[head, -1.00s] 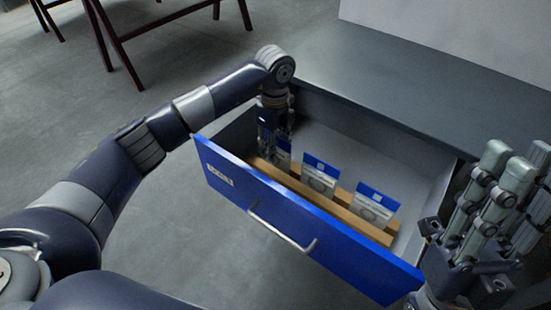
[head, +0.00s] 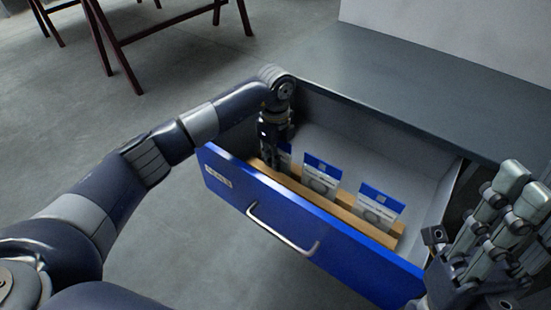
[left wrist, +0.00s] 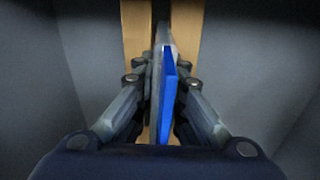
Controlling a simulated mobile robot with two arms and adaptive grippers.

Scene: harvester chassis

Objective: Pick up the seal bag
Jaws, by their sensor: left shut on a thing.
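Three seal bags with blue tops and clear fronts stand in a row between wooden rails in the open blue-fronted drawer (head: 330,225). The leftmost seal bag (head: 285,158) is partly hidden behind my left gripper (head: 272,160). In the left wrist view, my left gripper (left wrist: 162,95) is shut on this seal bag (left wrist: 168,100), seen edge-on between its fingers. The middle seal bag (head: 321,175) and the right seal bag (head: 377,208) stand untouched. My right gripper (head: 480,240) is at the right edge, beside the drawer; its finger closure is unclear.
Wooden rails (head: 345,214) run along the drawer, and they also show in the left wrist view (left wrist: 186,35). A grey cabinet top (head: 420,85) lies behind the drawer. Dark red trestles (head: 115,50) stand on the floor at upper left. Bare floor lies left of the drawer.

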